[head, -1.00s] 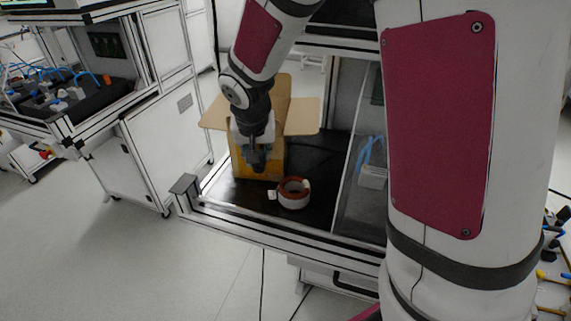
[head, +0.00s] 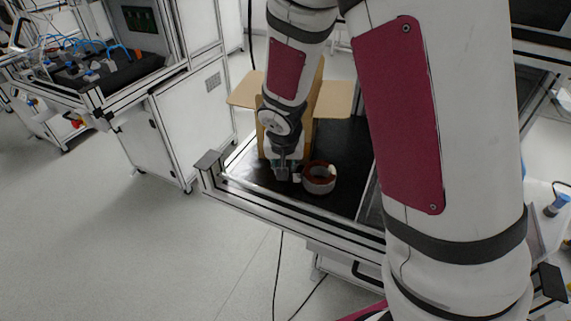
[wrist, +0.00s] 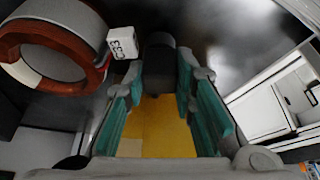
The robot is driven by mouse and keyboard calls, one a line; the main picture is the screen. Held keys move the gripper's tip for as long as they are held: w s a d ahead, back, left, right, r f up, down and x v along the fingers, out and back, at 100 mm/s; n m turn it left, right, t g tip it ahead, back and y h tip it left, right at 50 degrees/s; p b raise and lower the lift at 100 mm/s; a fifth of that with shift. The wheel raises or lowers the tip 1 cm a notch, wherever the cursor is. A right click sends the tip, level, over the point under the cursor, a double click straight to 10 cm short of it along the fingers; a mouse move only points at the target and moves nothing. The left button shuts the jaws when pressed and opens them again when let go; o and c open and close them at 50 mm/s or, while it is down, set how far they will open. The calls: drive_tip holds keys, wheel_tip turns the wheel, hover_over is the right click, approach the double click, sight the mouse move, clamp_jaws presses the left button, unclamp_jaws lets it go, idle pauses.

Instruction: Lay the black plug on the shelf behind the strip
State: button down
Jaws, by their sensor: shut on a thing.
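My gripper (head: 284,174) is low over the black worktop, left of the ring-shaped stator. In the wrist view its teal fingers (wrist: 160,84) are closed on a dark, rounded piece, the black plug (wrist: 160,57). The plug's lower end and whether it touches the worktop cannot be made out. In the head view the gripper hides the plug. I cannot pick out a strip or a shelf behind it for certain.
The red-brown and white stator (head: 319,177) lies right of my gripper; its white block (wrist: 122,42) is close to a finger. An open cardboard box (head: 333,98) stands behind my gripper. A metal rail (head: 290,211) edges the worktop (head: 345,150).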

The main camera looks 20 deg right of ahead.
drive_tip(key=shift+f, duration=0.15)
drive_tip(key=c, duration=1.4)
unclamp_jaws()
drive_tip(key=shift+c, duration=0.2)
drive_tip(key=shift+o, duration=0.5)
